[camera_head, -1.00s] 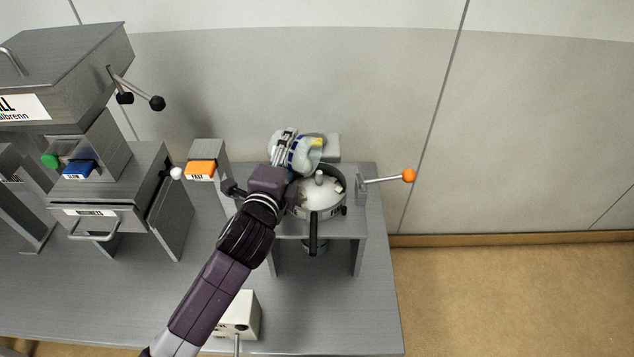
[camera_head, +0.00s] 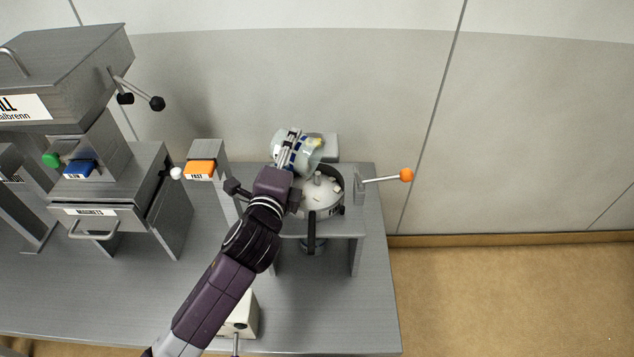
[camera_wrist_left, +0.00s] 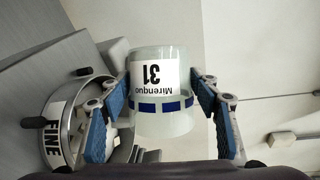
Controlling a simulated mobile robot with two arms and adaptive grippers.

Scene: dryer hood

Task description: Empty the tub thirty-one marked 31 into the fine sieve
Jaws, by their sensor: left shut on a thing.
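My left gripper (camera_head: 291,152) is shut on tub 31 (camera_wrist_left: 160,85), a translucent tub with a white label reading "31" and a band of blue marks. In the head view the tub (camera_head: 312,151) is held tipped beside and above the back of the fine sieve (camera_head: 322,204). The sieve is a round metal pan with a central knob; a few pale bits lie in it. In the left wrist view its rim (camera_wrist_left: 56,116) bears the label "FINE". The tub's contents are mostly hidden. My right gripper is not in view.
A lever with an orange knob (camera_head: 406,175) stands right of the sieve. An orange "FAST" block (camera_head: 200,167), a blue switch (camera_head: 80,168) and a drawer (camera_head: 100,221) are to the left. A pale box (camera_head: 246,318) sits near the front edge of the table.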

